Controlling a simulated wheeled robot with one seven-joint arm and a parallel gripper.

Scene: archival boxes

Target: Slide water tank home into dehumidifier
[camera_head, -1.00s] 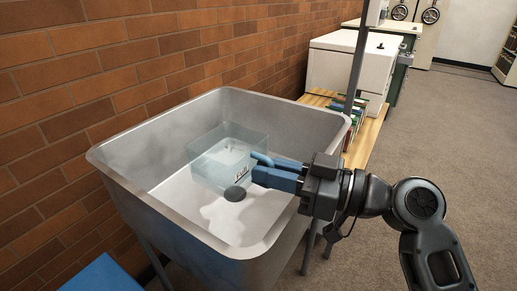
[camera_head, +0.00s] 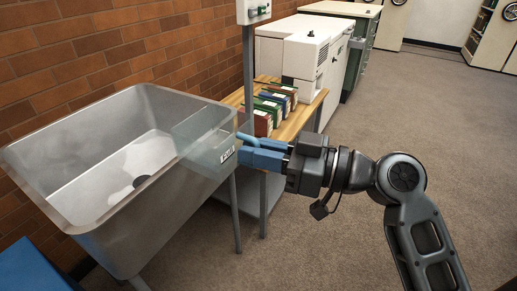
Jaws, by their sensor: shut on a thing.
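The water tank (camera_head: 200,138) is a clear, open-looking box with a small dark-and-white label on its right side. My gripper (camera_head: 250,150), with blue fingers, is shut on the tank's light blue handle (camera_head: 247,139) at its right side. The tank looks about level and overlaps the right rim of the metal sink in the picture; whether it touches the rim cannot be told. A white boxy machine (camera_head: 308,58) stands at the back, beyond the books; it may be the dehumidifier. No tank opening can be made out on it.
The metal sink (camera_head: 75,212) stands at left against the brick wall. A wooden table (camera_head: 307,113) with several coloured books or boxes (camera_head: 268,110) lies behind my gripper. A grey post (camera_head: 248,65) with a control box (camera_head: 253,11) rises beside it. Carpet at right is clear.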

